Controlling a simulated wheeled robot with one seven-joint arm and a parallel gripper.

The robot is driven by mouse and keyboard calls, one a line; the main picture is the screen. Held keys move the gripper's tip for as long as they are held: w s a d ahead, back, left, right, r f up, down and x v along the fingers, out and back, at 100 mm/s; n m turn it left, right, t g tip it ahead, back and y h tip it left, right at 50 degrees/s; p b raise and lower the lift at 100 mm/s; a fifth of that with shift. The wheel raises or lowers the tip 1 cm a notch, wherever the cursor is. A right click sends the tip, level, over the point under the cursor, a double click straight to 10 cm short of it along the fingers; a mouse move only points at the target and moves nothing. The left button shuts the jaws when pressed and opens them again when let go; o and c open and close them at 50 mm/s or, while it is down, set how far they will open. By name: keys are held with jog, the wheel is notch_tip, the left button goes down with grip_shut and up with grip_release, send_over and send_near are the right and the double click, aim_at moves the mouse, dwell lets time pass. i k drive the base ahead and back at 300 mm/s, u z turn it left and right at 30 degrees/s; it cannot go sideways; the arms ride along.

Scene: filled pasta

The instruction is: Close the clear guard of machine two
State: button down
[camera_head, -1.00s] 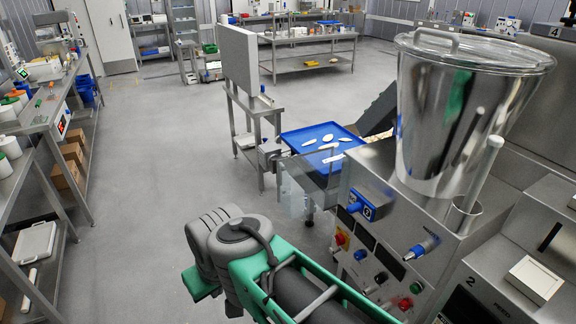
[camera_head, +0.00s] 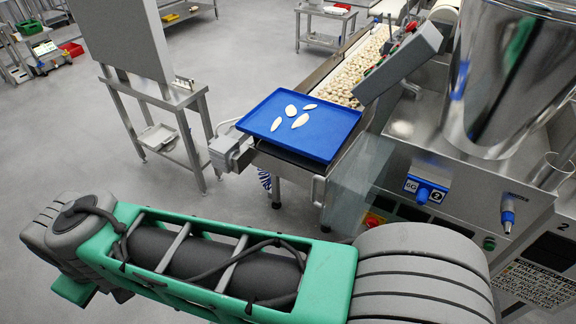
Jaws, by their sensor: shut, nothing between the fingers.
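Machine two (camera_head: 470,185) is the steel machine at the right, with a big shiny hopper (camera_head: 510,75) on top and a blue unit (camera_head: 427,190) marked 2 on its front. A clear guard panel (camera_head: 362,185) stands upright at the machine's left side, beside the end of the conveyor. It is see-through, and its hinge and exact angle are hard to make out. My green and grey arm (camera_head: 220,262) lies across the bottom of the view, in front of the machine and guard. My gripper does not show.
A blue tray (camera_head: 263,147) with several pale pasta pieces sits left of the guard. Behind it runs a conveyor (camera_head: 335,70) full of pasta. A steel stand (camera_head: 177,103) with a grey panel is at the left.

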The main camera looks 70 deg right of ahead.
aim_at(317, 178)
jog(key=i, duration=0.4)
jog(key=z, duration=3.4)
jog(key=i, duration=0.5)
jog(key=k, duration=0.5)
jog(key=u, duration=1.05)
jog(key=i, duration=0.45)
jog(key=u, duration=1.05)
